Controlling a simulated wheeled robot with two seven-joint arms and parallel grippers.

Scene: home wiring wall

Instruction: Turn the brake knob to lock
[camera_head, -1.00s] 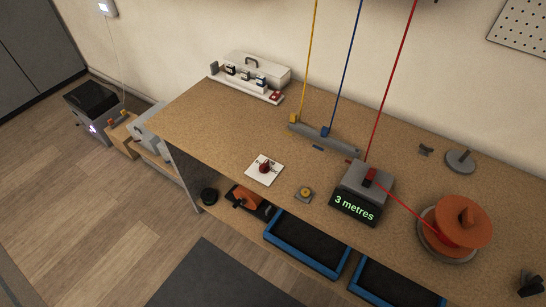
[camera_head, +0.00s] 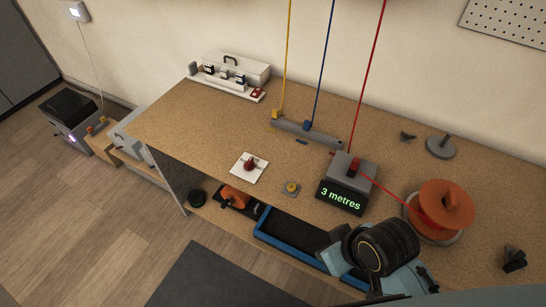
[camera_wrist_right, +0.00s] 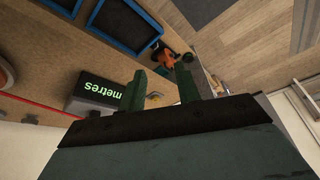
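A small dark red knob (camera_head: 250,164) stands on a white square plate (camera_head: 240,174) on the workbench, left of the middle in the head view. Its markings are too small to read. My right arm has come in at the lower right of the head view, over the bench's front edge and well to the right of the knob. In the right wrist view my right gripper (camera_wrist_right: 160,80) has its two green fingers apart, with nothing seen between them. I cannot make out the knob in that view. My left gripper is not in view.
A grey box with a "3 metres" display (camera_head: 341,196) and an orange reel (camera_head: 446,205) with red wire stand to the right. A yellow button (camera_head: 292,187) is near the plate. Blue-rimmed trays (camera_head: 290,252) sit below the bench edge. The bench left of the plate is clear.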

